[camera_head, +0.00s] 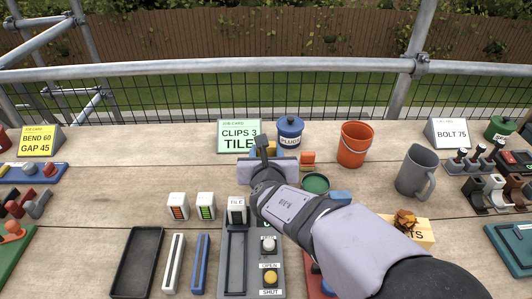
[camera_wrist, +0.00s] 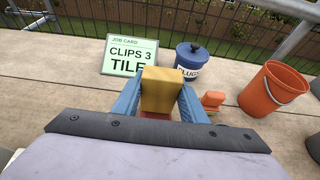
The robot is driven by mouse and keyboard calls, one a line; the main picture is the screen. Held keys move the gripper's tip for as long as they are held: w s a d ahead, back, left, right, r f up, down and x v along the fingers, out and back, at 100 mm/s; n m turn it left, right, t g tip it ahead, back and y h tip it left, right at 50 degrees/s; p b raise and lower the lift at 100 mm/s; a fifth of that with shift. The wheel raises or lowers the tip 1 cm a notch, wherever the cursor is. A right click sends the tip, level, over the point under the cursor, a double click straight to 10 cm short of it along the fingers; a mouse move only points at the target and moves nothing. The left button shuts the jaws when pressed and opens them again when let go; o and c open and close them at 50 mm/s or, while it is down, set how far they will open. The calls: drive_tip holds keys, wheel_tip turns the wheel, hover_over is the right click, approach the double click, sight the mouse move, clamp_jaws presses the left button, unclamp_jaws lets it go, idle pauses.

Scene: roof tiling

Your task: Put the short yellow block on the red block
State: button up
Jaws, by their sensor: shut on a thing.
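A short yellow block (camera_wrist: 162,92) is between the two blue fingers of my gripper (camera_wrist: 160,98) in the wrist view. The fingers are shut on its sides. A strip of red (camera_wrist: 155,115) shows just under the yellow block; it looks like part of the red block, mostly hidden. I cannot tell whether the two touch. In the head view my gripper (camera_head: 263,152) is low over the far middle of the table, in front of the green job card.
A blue lidded pot (camera_head: 290,133) marked PLUGS stands just behind my gripper. A small orange piece (camera_head: 307,158) and an orange bucket (camera_head: 356,144) are to its right. The green job card (camera_head: 239,136) is close behind. A grey mug (camera_head: 415,171) stands farther right.

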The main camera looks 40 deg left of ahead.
drive_tip(key=shift+f+b, duration=0.15)
drive_tip(key=shift+b, duration=0.15)
drive_tip(key=o, duration=1)
drive_tip(key=shift+r+p, duration=0.2)
drive_tip(key=shift+p, duration=0.1)
drive_tip(key=shift+s+r, duration=0.1)
drive_tip(key=v, duration=1.2)
